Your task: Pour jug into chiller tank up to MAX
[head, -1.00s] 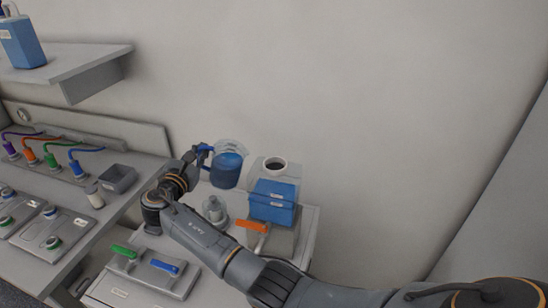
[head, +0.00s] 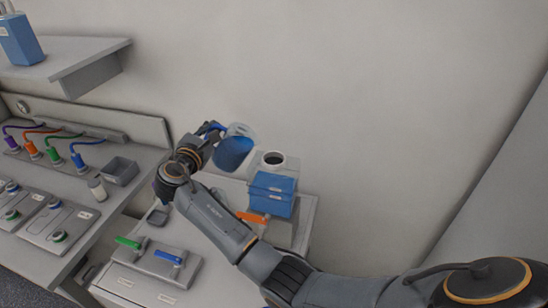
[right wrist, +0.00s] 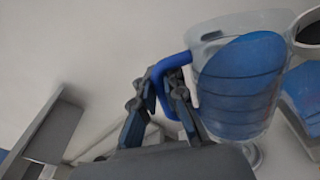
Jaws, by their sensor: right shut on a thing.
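A clear jug (head: 235,149) with blue liquid is held up by its blue handle in my right gripper (head: 207,132), left of the chiller tank and above the cabinet top. It is tilted toward the tank. The jug also fills the right of the right wrist view (right wrist: 238,85), where my right gripper (right wrist: 170,85) is shut on the blue handle. The chiller tank (head: 272,187) is a translucent box with blue liquid and a dark round opening on top. The jug's rim is near this opening. No stream shows. My left gripper is not in view.
An orange-handled valve (head: 252,217) sits in front of the tank. A panel with green and blue handles (head: 155,262) is at the cabinet's front. A shelf (head: 70,62) is at upper left.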

